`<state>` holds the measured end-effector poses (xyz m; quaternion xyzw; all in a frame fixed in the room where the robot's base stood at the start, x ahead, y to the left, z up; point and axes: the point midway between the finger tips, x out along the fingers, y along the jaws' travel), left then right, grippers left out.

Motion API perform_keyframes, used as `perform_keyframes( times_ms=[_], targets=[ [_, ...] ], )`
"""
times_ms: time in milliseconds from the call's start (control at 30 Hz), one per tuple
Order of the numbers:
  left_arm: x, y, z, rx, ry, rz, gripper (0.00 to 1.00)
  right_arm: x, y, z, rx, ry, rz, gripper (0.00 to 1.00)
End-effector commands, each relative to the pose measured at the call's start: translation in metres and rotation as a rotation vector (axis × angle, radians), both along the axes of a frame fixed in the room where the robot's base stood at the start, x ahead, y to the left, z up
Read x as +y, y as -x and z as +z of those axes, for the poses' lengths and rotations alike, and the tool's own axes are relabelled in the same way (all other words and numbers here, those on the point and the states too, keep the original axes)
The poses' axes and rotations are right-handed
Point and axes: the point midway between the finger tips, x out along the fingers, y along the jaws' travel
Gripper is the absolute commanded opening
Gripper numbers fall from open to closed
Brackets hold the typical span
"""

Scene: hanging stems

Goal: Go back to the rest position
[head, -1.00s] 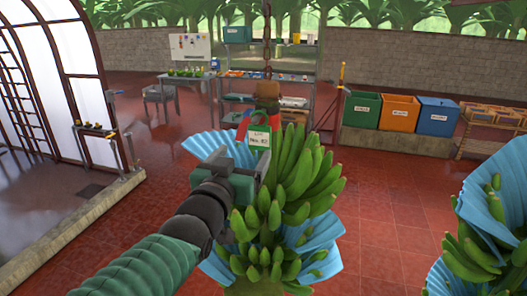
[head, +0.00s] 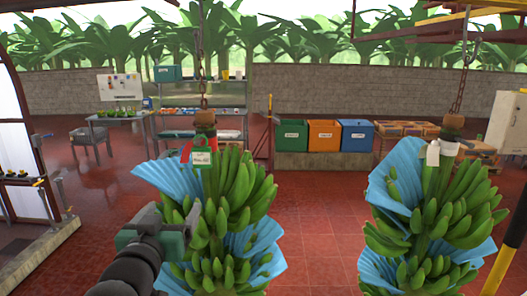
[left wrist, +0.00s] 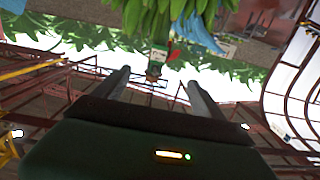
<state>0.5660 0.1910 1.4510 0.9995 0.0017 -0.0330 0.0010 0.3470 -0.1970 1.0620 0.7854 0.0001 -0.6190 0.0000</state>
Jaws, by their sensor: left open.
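My left gripper (head: 188,222) is in the lower left of the head view, in front of the left banana stem (head: 245,185). In the left wrist view its two fingers (left wrist: 158,78) stand apart with nothing between them. The left stem hangs from a chain, with blue sheets between its green hands. A white and green tag (head: 201,158) and a red ribbon hang at its top. In the left wrist view, the stem (left wrist: 165,15) and its tag (left wrist: 158,58) appear upside down beyond the fingers. My right gripper is not in view.
A second banana stem (head: 445,205) with blue sheets and a white tag hangs at the right. Behind are green, orange and blue bins (head: 325,136), a shelf rack (head: 180,125) and a table. A yellow post (head: 508,245) stands at lower right. Red floor lies open between the stems.

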Motion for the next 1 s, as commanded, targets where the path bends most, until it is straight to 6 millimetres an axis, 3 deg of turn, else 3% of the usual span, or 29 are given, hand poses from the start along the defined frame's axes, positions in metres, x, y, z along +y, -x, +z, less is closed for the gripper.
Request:
perform_keyframes(
  times_ms=[267, 367, 533, 667, 700, 800, 900, 1000],
  targets=[
    [0.002, 0.005, -0.075, 0.186, 0.004, 0.002, 0.81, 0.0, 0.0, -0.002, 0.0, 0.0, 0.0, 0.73],
    [0.004, 0.012, -0.112, 0.285, 0.005, 0.004, 0.81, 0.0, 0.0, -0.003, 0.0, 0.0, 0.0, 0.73],
    [0.005, 0.039, -0.194, 0.507, 0.006, 0.003, 0.81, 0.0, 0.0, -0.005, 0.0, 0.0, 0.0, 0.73],
    [0.005, 0.088, -0.283, 0.775, 0.006, 0.002, 0.81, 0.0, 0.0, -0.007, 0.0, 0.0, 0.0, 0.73],
    [0.006, 0.11, -0.31, 0.869, 0.006, 0.002, 0.81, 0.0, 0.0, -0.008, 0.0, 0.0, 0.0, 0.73],
    [0.005, 0.163, -0.362, 1.075, 0.003, -0.002, 0.81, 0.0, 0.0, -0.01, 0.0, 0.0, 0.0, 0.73],
    [0.006, 0.201, -0.389, 1.209, 0.001, -0.003, 0.81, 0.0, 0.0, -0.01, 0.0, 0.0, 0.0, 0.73],
    [0.006, 0.219, -0.399, 1.267, 0.0, -0.005, 0.81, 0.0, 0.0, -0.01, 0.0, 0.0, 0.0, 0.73]
  ],
)
